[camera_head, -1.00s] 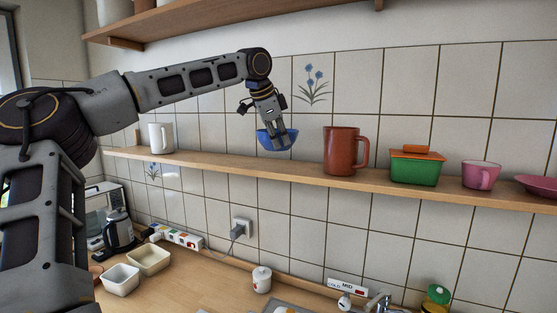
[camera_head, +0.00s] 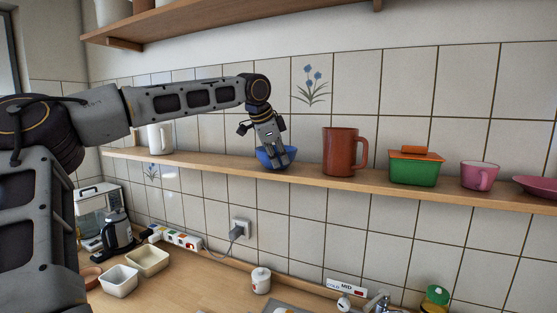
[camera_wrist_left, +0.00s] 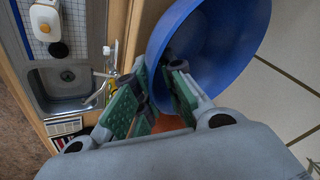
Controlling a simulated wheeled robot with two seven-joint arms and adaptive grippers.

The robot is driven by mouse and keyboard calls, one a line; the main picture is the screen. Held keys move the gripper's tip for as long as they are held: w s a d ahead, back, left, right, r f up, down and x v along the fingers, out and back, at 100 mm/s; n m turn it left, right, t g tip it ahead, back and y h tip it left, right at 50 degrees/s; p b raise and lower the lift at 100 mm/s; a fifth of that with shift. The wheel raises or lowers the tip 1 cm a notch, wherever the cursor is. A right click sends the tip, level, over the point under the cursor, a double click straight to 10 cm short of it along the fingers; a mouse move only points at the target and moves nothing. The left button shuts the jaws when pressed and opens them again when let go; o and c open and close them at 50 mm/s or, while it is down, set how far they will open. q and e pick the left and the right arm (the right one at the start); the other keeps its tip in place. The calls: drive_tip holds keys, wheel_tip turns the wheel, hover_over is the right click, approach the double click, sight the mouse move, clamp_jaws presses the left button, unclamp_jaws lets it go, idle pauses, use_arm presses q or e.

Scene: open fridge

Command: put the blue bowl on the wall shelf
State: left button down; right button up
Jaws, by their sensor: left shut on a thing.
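The blue bowl (camera_head: 268,160) is at the wall shelf (camera_head: 220,167), between the white mug and the brown mug. Its base looks level with the shelf top, but I cannot tell whether it is touching. My left gripper (camera_head: 274,152) reaches down from above and is shut on the bowl's rim. In the left wrist view the bowl (camera_wrist_left: 215,40) fills the upper middle, with the green-padded fingers (camera_wrist_left: 160,95) at its wall. My right gripper is not in view.
On the shelf stand a white mug (camera_head: 160,139) to the left, and a brown mug (camera_head: 341,152), a green box with an orange lid (camera_head: 414,170) and a pink cup (camera_head: 480,176) to the right. An upper shelf (camera_head: 200,22) runs above my arm.

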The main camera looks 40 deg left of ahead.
use_arm(q)
drive_tip(key=shift+f, duration=0.25)
drive_tip(key=c, duration=1.5)
unclamp_jaws()
drive_tip(key=shift+f, duration=0.1)
drive_tip(key=b+v, duration=0.1)
drive_tip(key=v, duration=1.1)
